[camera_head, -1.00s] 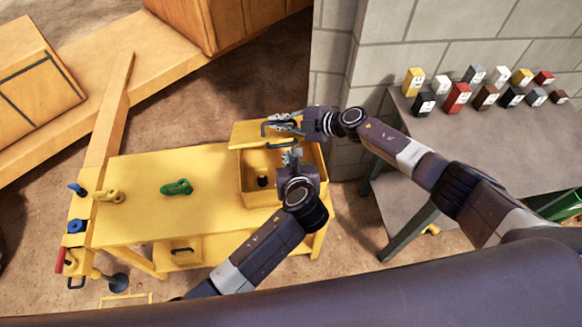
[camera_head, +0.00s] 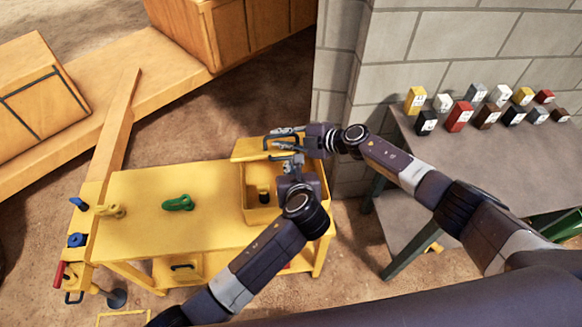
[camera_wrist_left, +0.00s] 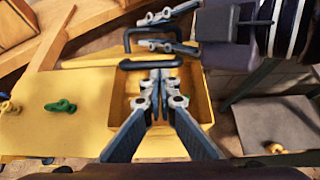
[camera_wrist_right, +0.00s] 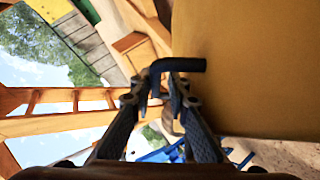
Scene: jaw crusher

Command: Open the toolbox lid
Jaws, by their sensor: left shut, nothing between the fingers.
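The yellow toolbox (camera_head: 249,207) sits at the right end of the yellow workbench. Its yellow lid (camera_head: 250,150) is raised at the far side; the inside shows. A dark lid handle (camera_wrist_left: 127,42) stands out from the lid. My right gripper (camera_head: 282,137) is at this handle, its fingers apart on either side of the bar; the handle (camera_wrist_right: 178,65) also shows between them in the right wrist view. My left gripper (camera_wrist_left: 157,82) is shut and empty over the toolbox opening, its tips close to a dark bar (camera_wrist_left: 150,63) by the lid. Contact there is unclear.
A green object (camera_head: 178,203) lies on the workbench (camera_head: 140,225), with hooks and tools at its left end. A grey table (camera_head: 470,160) with several small coloured boxes stands right. A block wall (camera_head: 345,100) is close behind my right arm. Wooden crates and beams lie behind.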

